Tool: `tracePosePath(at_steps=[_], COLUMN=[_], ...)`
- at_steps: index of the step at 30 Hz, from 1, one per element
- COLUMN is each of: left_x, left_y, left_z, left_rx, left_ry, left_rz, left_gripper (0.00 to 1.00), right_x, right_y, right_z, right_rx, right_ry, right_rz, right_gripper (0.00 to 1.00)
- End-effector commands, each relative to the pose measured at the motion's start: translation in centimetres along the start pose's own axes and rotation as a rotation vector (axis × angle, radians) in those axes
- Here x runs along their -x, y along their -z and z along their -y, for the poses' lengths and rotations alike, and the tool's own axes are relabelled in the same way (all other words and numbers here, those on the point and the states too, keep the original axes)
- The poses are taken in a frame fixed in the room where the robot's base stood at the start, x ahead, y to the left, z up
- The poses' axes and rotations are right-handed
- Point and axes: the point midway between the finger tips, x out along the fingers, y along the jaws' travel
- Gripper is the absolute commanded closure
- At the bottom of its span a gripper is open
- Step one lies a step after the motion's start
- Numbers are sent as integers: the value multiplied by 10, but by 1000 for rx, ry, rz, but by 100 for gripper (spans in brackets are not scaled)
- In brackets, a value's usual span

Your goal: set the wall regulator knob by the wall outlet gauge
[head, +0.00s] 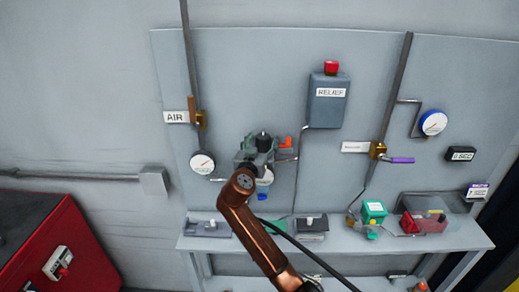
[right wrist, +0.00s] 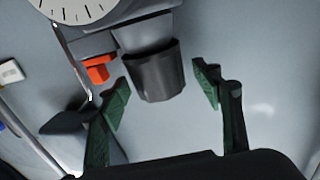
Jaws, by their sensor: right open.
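The dark ribbed regulator knob (right wrist: 158,75) points down in the right wrist view, below a grey body. It also shows as a black cap (head: 263,139) on the wall regulator in the head view. My right gripper (right wrist: 160,88) is open, with its green-padded fingers apart on either side of the knob's end. I see gaps on both sides. In the head view my right gripper (head: 258,152) and wrist hide much of the regulator. A white gauge (right wrist: 80,8) is cut off at the wrist view's top; its needle is not visible. My left gripper is out of view.
An orange part (right wrist: 96,70) sits close beside the knob and left finger. An air gauge (head: 203,163) is left of my wrist, and a blue-rimmed gauge (head: 433,122) far right. The relief box (head: 327,104) is above right. A shelf (head: 350,240) runs below.

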Motion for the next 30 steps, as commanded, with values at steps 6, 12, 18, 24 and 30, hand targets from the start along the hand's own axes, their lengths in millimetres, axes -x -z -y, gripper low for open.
tracePosePath(at_steps=[6, 12, 18, 24, 30], left_x=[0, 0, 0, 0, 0], left_y=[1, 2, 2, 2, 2], left_z=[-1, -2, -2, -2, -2], left_rx=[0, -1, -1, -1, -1], left_ry=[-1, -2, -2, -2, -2], left_rz=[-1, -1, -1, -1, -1], left_gripper=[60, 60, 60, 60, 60], right_x=[45, 83, 104, 108, 108], right_y=[-2, -1, 0, 0, 0], right_z=[1, 0, 0, 0, 0], right_rx=[-4, -3, -1, 0, 0], right_ry=[4, 1, 0, 0, 0], right_rz=[2, 2, 1, 0, 0], right_gripper=[40, 40, 40, 40, 40])
